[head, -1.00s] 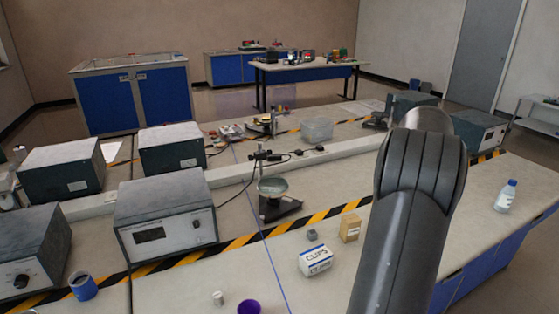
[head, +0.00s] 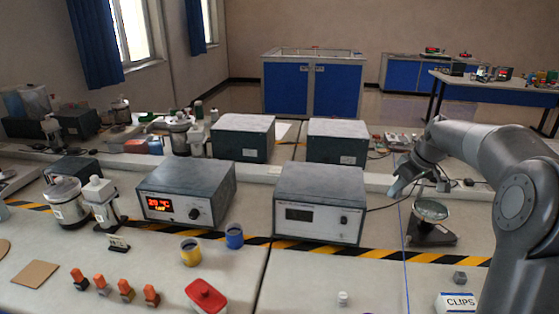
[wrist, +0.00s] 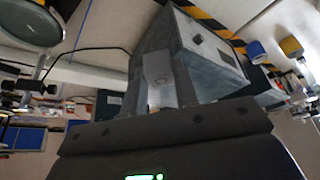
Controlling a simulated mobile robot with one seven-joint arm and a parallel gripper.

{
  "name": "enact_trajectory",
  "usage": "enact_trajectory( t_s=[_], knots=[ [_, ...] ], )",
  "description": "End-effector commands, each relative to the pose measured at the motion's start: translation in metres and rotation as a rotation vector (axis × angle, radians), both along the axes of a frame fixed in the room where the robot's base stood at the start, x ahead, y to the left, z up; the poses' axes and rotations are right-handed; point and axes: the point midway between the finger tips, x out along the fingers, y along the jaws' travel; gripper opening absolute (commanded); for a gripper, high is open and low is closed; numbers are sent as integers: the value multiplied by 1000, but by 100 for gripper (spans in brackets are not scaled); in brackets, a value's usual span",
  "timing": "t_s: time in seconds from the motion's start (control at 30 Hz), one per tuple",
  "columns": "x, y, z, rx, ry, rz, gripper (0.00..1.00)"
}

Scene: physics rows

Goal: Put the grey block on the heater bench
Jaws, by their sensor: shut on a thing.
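My gripper (head: 404,181) is in the air over the bench near the unlit instrument box, left of the round-pan scale. In the wrist view a pale grey block (wrist: 158,72) with a small mark on its face sits between the fingers, and my gripper is shut on it. In the head view the held block is too small to make out clearly. A box (head: 186,192) with a lit red 20 °C reading stands on the left part of the bench (head: 240,268). No label shows which part is the heater bench.
An unlit instrument box (head: 318,201) stands right of the lit one. The scale (head: 430,212) is beside my arm. A yellow cup (head: 190,252), blue cup (head: 234,236), red object (head: 206,295), small grey piece (head: 460,277) and clips box (head: 457,303) stand in front.

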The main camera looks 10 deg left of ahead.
Motion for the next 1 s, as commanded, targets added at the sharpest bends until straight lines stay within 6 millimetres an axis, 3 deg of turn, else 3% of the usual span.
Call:
enact_trajectory(
  t_s=[0.03,0.3,0.5,0.77,0.93,1.0],
  knots=[
    [0,31,2,1,-2,90,0],
    [-27,176,11,1,0,562,0],
    [-59,258,19,1,-1,851,0],
    [-93,318,25,0,0,1080,0],
    [-110,343,28,0,0,1179,0],
    [-109,340,12,1,4,1173,0]
  ],
)
